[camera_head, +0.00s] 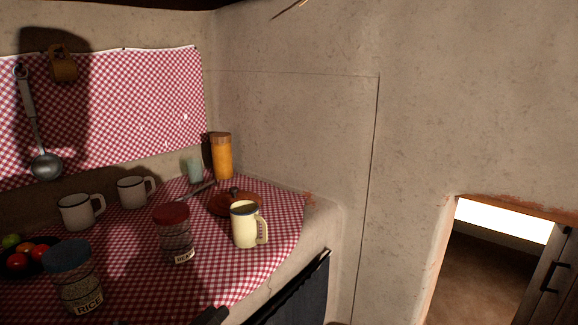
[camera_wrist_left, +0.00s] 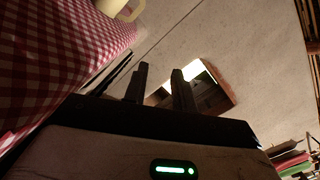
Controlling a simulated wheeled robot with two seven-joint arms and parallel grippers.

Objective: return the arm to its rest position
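My left gripper (camera_wrist_left: 160,84) shows in the left wrist view with its two dark fingers apart and nothing between them. In the head view only a dark tip (camera_head: 210,316), which looks like part of my left gripper, shows at the bottom edge, by the front of the counter. The wrist view shows the checked cloth to the left of the fingers, apart from them. My right gripper is in neither view.
The counter's red checked cloth (camera_head: 225,275) bears a cream mug (camera_head: 245,226), a bean jar (camera_head: 175,235), a rice jar (camera_head: 75,280), two white mugs, a lidded red-brown dish (camera_head: 233,201) and an orange canister (camera_head: 222,157). A dark rail (camera_head: 290,288) runs along the front. An opening (camera_head: 490,260) is at right.

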